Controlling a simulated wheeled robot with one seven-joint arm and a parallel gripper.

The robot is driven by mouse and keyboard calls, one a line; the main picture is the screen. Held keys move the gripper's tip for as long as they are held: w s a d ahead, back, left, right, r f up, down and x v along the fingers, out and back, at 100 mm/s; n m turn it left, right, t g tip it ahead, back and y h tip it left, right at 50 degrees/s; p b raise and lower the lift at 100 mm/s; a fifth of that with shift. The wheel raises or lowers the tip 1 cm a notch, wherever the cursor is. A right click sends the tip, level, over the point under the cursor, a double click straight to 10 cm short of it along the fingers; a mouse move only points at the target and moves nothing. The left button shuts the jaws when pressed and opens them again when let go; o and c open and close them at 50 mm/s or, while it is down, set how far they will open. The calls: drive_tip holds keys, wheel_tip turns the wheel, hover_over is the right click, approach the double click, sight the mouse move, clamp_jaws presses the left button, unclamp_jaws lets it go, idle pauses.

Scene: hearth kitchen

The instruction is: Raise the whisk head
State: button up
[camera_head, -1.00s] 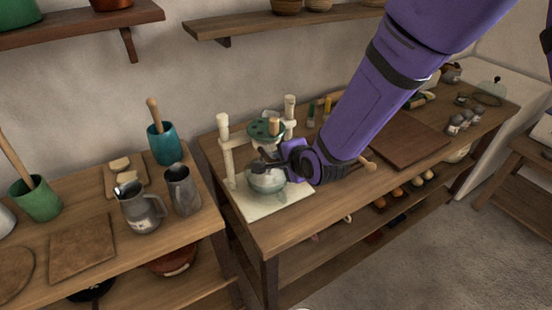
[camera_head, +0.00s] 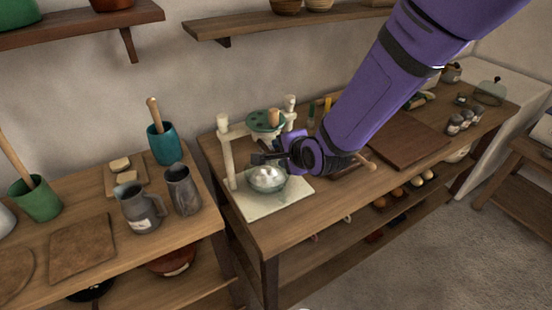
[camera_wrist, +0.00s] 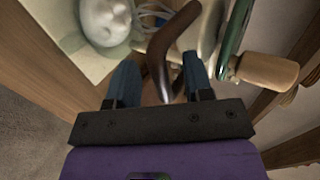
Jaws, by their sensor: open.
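The whisk stand has two cream posts (camera_head: 227,155) on a pale base (camera_head: 262,208). Its head, a green disc (camera_head: 262,122) with a wooden knob (camera_head: 274,117), is above a glass bowl (camera_head: 268,185) holding white contents. In the wrist view the disc's edge, the knob (camera_wrist: 265,71), whisk wires (camera_wrist: 148,16) and the white contents (camera_wrist: 105,20) show. My gripper (camera_head: 258,159) is just above the bowl, below the disc. In the wrist view my gripper (camera_wrist: 160,78) is open, with a dark curved handle (camera_wrist: 161,50) between its fingers; contact cannot be told.
A grey pitcher (camera_head: 142,208), a grey tankard (camera_head: 183,189) and a teal pot (camera_head: 163,144) stand on the left table. A dark board (camera_head: 408,140) lies right of the stand, beneath my arm. Wall shelves (camera_head: 290,22) are behind.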

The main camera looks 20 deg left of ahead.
drive_tip(key=v, duration=0.7)
idle(0.4)
drive_tip(key=shift+a, duration=0.1)
